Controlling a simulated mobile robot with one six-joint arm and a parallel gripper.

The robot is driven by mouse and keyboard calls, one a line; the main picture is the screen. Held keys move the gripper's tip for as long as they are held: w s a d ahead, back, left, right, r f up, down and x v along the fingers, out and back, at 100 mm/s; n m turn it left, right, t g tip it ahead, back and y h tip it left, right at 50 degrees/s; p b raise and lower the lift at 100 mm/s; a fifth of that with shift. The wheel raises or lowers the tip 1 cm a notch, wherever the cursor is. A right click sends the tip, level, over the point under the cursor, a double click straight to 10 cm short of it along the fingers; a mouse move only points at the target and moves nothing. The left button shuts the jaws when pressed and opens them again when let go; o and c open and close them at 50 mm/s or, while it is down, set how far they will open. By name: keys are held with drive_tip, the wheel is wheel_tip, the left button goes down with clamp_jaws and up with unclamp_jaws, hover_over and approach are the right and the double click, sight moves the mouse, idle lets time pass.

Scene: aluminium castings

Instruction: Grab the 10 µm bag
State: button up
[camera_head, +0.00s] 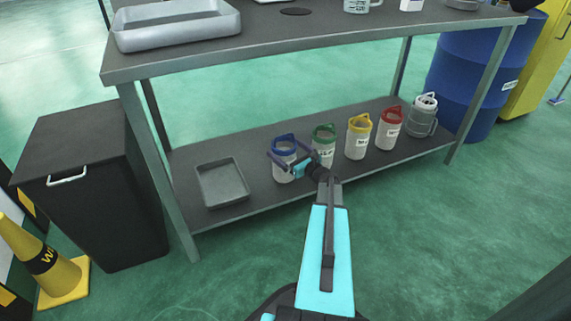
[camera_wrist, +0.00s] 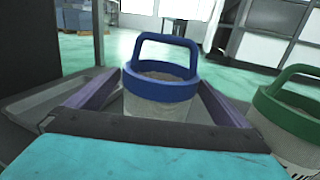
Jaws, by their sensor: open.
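Several pale filter bags with coloured handled rings stand in a row on the lower shelf: blue (camera_head: 284,170), green (camera_head: 325,150), yellow (camera_head: 357,145) and red (camera_head: 389,130). Their labels are too small to read, so I cannot tell which is the 10 µm bag. My gripper (camera_head: 283,152) is open at the blue-ringed bag. In the wrist view the blue-ringed bag (camera_wrist: 162,88) stands upright between my two spread fingers (camera_wrist: 160,82), its lower part hidden by my gripper. The green-ringed bag (camera_wrist: 282,125) is just right of the right finger.
A grey tray (camera_head: 222,184) lies left of the blue-ringed bag. The table top (camera_head: 290,36) overhangs the shelf (camera_head: 258,200). A black bin (camera_head: 95,190), yellow cone (camera_head: 50,262) and blue drum (camera_head: 468,75) stand around.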

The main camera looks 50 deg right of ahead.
drive_tip(key=shift+w+d, duration=0.1)
drive_tip(key=shift+w, duration=0.55)
drive_tip(key=c, duration=1.5)
drive_tip(key=shift+r, duration=0.1)
drive_tip(key=shift+c, duration=0.2)
